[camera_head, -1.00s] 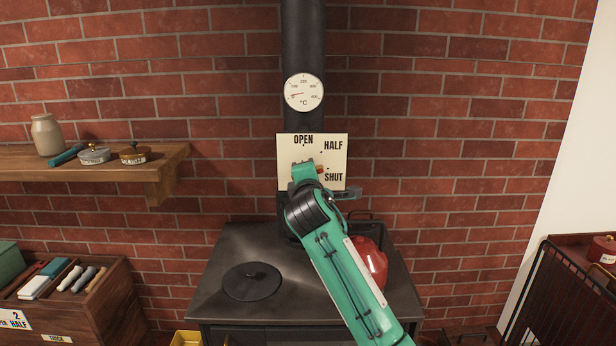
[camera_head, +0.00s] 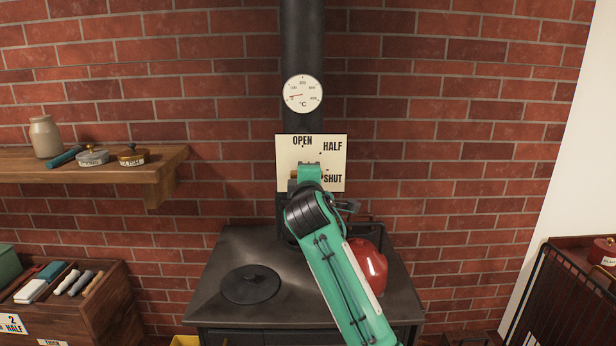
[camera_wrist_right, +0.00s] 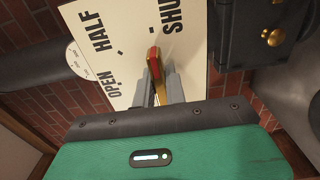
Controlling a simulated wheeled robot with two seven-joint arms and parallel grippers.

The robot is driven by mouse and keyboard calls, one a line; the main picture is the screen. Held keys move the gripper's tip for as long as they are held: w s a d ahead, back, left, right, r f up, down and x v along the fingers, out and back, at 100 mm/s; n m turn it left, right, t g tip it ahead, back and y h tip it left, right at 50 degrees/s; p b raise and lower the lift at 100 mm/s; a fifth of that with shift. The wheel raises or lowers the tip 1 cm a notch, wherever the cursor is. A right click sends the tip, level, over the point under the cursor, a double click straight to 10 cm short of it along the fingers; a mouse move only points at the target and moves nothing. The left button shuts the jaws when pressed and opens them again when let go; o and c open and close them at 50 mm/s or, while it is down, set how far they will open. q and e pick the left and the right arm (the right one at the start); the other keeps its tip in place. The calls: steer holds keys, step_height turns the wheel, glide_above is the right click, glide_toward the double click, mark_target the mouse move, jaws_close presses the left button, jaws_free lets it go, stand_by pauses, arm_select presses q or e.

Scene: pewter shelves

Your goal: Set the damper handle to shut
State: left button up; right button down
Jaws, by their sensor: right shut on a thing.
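The cream damper plate (camera_head: 285,155) is fixed to the black stove pipe and marked OPEN at the top, HALF at upper right and SHUT at lower right. My right gripper (camera_wrist_right: 163,88) is shut on the brass and red damper handle (camera_wrist_right: 154,60), in front of the plate. In the wrist view the handle's exposed end lies close to the SHUT lettering, with HALF and OPEN off to the left. In the head view my right gripper (camera_head: 309,168) hides most of the handle, so its exact pointing is hard to tell. My left gripper is out of view.
A round dial (camera_head: 303,94) sits on the pipe (camera_head: 303,40) above the plate. Below is the dark stove top (camera_head: 235,245) with a round lid (camera_head: 251,284) and a red kettle (camera_head: 368,265) beside my arm. A wooden shelf (camera_head: 165,165) juts out at left.

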steer(key=c, duration=1.4)
jaws_free()
steer(key=shift+c, duration=0.2)
steer(key=s+b, duration=0.4)
steer(key=s, duration=0.9)
steer(key=shift+s, duration=0.4)
